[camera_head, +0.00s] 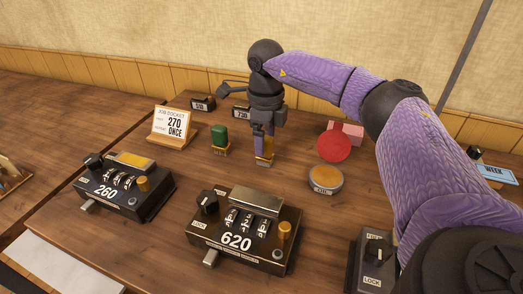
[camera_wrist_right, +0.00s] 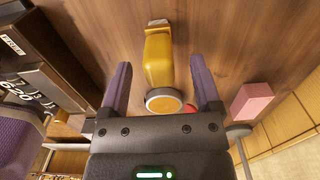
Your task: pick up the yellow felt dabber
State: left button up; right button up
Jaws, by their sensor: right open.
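The yellow felt dabber (camera_wrist_right: 158,58) shows in the right wrist view, centred in line with the gap between my fingers, with a small labelled base at its far end. In the head view only a low part of the dabber (camera_head: 265,161) shows; my fingers hide the rest. My right gripper (camera_head: 264,153) points down over it, and in the wrist view my right gripper (camera_wrist_right: 160,72) is open, with a gap on both sides of the dabber. I cannot tell how far the fingers reach down around it. My left gripper is not in view.
A green dabber (camera_head: 219,137) stands to the left. A round tin (camera_head: 325,180), a red round object (camera_head: 333,147) and a pink block (camera_head: 352,131) are to the right. The 620 device (camera_head: 243,236) and 260 device (camera_head: 122,187) are in front. A job docket (camera_head: 173,124) stands behind left.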

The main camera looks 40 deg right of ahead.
aim_at(266, 161)
notch_tip(266, 161, down, 2)
jog(key=shift+f, duration=0.2)
jog(key=shift+r, duration=0.1)
jog(key=c, duration=0.4)
grip_shut()
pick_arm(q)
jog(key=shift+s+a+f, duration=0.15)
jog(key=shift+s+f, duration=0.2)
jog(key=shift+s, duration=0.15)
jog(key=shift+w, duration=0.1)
